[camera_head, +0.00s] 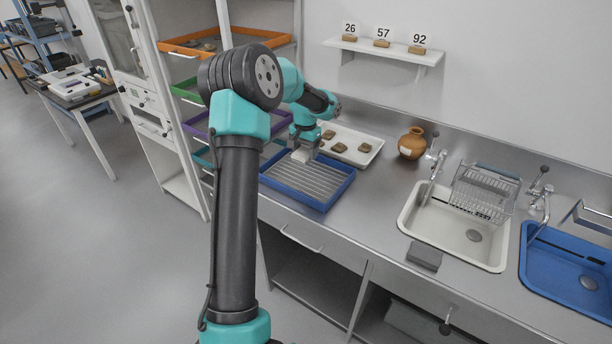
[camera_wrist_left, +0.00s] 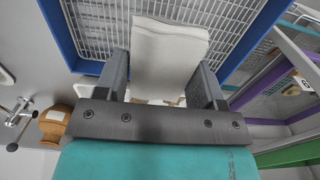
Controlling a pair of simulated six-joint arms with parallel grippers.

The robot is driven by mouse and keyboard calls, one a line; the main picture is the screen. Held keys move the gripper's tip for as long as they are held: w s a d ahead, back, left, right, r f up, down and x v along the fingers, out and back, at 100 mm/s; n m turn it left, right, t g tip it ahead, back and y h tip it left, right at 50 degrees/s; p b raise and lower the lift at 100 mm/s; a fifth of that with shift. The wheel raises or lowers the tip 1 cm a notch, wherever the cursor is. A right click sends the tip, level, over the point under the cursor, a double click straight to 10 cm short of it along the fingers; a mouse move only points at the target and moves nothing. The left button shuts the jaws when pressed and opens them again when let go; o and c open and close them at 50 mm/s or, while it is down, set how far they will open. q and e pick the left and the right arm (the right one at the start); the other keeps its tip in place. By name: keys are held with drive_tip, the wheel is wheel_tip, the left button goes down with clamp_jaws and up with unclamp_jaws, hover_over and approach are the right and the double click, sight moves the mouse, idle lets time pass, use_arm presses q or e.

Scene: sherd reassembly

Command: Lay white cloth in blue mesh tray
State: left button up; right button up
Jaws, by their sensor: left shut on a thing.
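The blue mesh tray (camera_head: 325,200) lies on the steel counter left of the sinks, its grey mesh bare over most of its area. My left gripper (camera_head: 303,147) reaches over the tray's back left part. It is shut on the folded white cloth (camera_wrist_left: 168,55), which hangs between the two fingers in the left wrist view. In the head view a small part of the cloth (camera_head: 302,155) shows below the gripper. Whether the cloth touches the mesh cannot be told. The tray's blue rim (camera_wrist_left: 62,35) also shows in the wrist view. My right gripper is not in view.
A white tray (camera_head: 372,155) with several brown sherds lies just behind the blue tray. An orange-brown jar (camera_head: 412,143) stands right of it. A white sink (camera_head: 425,222) with a wire rack (camera_head: 483,192) is further right. A shelf with coloured trays stands at the left.

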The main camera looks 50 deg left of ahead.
use_arm(q)
hover_over(305, 177)
drive_tip(key=shift+d+f, duration=0.1)
drive_tip(key=shift+f, duration=2.65)
drive_tip(key=shift+f, duration=1.85)
drive_tip(key=shift+f, duration=0.1)
drive_tip(key=o, duration=0.9)
wheel_tip(305, 177, up, 12)
drive_tip(key=shift+r, duration=0.1)
